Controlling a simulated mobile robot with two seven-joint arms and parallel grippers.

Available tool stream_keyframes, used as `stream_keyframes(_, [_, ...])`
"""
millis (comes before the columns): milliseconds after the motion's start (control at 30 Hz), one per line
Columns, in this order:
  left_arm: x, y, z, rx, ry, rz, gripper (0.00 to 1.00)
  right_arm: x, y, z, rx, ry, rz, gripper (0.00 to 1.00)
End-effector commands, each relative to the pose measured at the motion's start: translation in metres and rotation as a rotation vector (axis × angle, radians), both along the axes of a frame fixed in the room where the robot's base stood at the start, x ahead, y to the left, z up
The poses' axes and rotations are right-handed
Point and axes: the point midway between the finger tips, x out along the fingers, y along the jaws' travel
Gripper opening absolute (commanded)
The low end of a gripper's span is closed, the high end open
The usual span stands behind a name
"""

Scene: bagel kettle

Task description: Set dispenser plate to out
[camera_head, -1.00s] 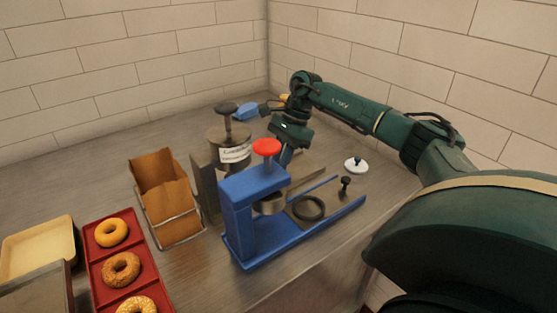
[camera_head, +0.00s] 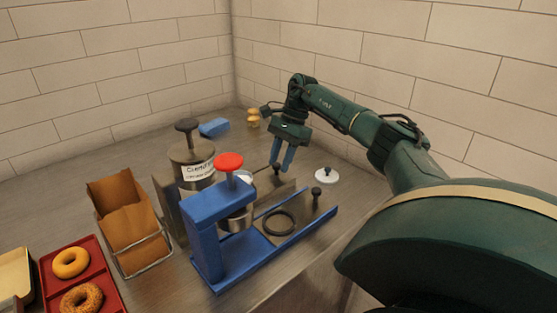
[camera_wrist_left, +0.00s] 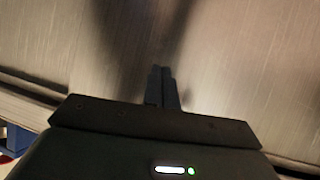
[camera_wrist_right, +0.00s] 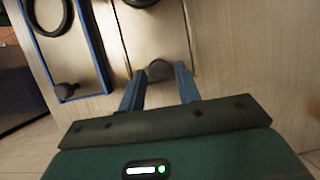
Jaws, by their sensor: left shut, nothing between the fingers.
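A blue dispenser (camera_head: 205,235) with a red knob (camera_head: 229,161) stands mid-table; its rail with a black ring (camera_head: 279,222) and small black knob (camera_head: 316,194) extends right. Behind it stands a steel dispenser (camera_head: 190,155) with a cream label. A steel plate (camera_wrist_right: 150,35) runs beside the blue rail, with a dark knob (camera_wrist_right: 160,71) near its end. My right gripper (camera_head: 282,167) points down there, open; in the right wrist view the knob lies between its fingers with gaps at both sides. My left gripper (camera_wrist_left: 161,72) is shut and empty above bare table; the head view lacks it.
A white lid (camera_head: 327,176) with a dark knob lies right of the right gripper. A paper-bag holder (camera_head: 143,262) and a red tray (camera_head: 112,290) with bagels stand at left. A blue block (camera_head: 213,128) lies behind. Walls close off the back and right.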

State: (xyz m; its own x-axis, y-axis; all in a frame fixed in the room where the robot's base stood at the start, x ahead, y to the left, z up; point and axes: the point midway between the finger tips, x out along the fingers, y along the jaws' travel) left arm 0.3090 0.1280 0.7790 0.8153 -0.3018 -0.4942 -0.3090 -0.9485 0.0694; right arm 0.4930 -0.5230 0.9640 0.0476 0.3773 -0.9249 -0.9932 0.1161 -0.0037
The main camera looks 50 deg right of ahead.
Motion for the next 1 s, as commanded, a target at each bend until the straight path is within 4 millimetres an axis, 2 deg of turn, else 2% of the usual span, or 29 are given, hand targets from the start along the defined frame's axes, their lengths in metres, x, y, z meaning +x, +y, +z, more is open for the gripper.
stream_keyframes(100, [0.0,0.0,-0.001,0.002,0.001,-0.001,0.0,0.0,0.002,-0.001,0.001,0.002,0.003,0.41])
stream_keyframes(333, [-0.001,0.001,-0.002,0.006,0.002,-0.005,0.0,0.0,0.002,0.0,0.003,0.002,0.004,0.41])
stream_keyframes(467, [-0.001,0.001,-0.002,0.006,0.002,-0.005,0.0,0.001,-0.002,0.009,0.003,-0.001,0.004,0.41])
stream_keyframes(567, [-0.001,0.001,-0.004,0.005,0.002,-0.005,0.0,0.0,-0.008,0.026,0.004,-0.003,0.003,0.41])
stream_keyframes(833, [-0.001,0.001,0.001,0.007,0.003,-0.006,0.0,-0.002,-0.032,0.085,0.004,-0.003,0.002,0.41])
stream_keyframes(1000, [-0.001,0.001,0.006,0.018,0.0,-0.008,0.0,-0.004,-0.042,0.11,0.004,-0.001,0.002,0.41])
